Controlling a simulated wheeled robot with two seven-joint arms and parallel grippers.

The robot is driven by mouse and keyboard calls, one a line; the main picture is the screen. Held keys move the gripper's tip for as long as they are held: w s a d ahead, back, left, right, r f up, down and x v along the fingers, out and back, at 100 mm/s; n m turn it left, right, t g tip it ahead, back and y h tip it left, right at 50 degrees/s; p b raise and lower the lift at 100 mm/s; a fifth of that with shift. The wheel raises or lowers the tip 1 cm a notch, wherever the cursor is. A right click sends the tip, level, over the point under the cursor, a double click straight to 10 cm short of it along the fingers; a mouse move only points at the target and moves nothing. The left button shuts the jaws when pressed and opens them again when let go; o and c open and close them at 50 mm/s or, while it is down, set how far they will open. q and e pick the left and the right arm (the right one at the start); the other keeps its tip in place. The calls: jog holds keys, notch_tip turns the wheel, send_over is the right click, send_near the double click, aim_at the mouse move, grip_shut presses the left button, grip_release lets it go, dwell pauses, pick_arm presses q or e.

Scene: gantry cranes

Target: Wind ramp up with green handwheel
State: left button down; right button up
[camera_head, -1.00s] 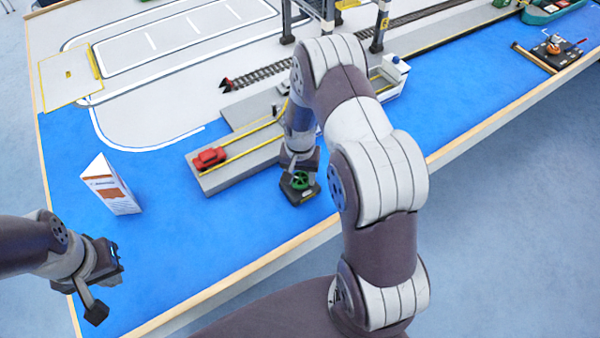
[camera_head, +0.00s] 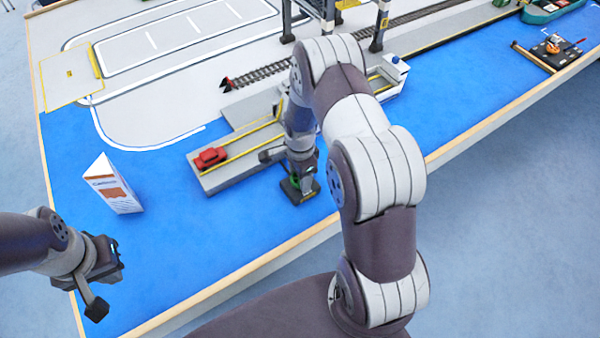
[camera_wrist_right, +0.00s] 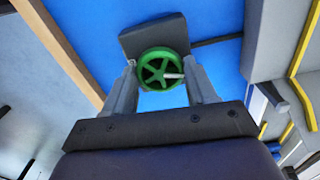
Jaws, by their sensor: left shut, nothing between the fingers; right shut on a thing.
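The green handwheel (camera_wrist_right: 141,76) sits on a dark block (camera_wrist_right: 151,37) in the right wrist view. My right gripper (camera_wrist_right: 162,74) is shut on the wheel, with one finger on each side of it. In the head view the dark block (camera_head: 291,194) stands on the blue surface, and my right wrist hides most of the wheel. My left gripper (camera_head: 108,284) is shut and empty at the lower left, far from the wheel. I cannot clearly tell which part is the ramp; a grey deck (camera_head: 215,184) with yellow rails lies left of the wheel.
A red car (camera_head: 210,157) stands on the deck. A white and orange box (camera_head: 112,186) stands on the blue surface (camera_head: 180,240) at the left. The table's wooden edge (camera_head: 260,266) runs close in front. A white-grey boat-like part (camera_head: 395,75) lies behind my right arm.

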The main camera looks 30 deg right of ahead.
jog(key=shift+w+r+m, duration=0.1)
jog(key=shift+w+m, duration=0.05)
jog(key=shift+m, duration=2.05)
jog(key=o, duration=1.1)
jog(key=shift+c, duration=0.2)
notch_tip(320, 180, up, 13)
jog(key=shift+b, duration=0.35)
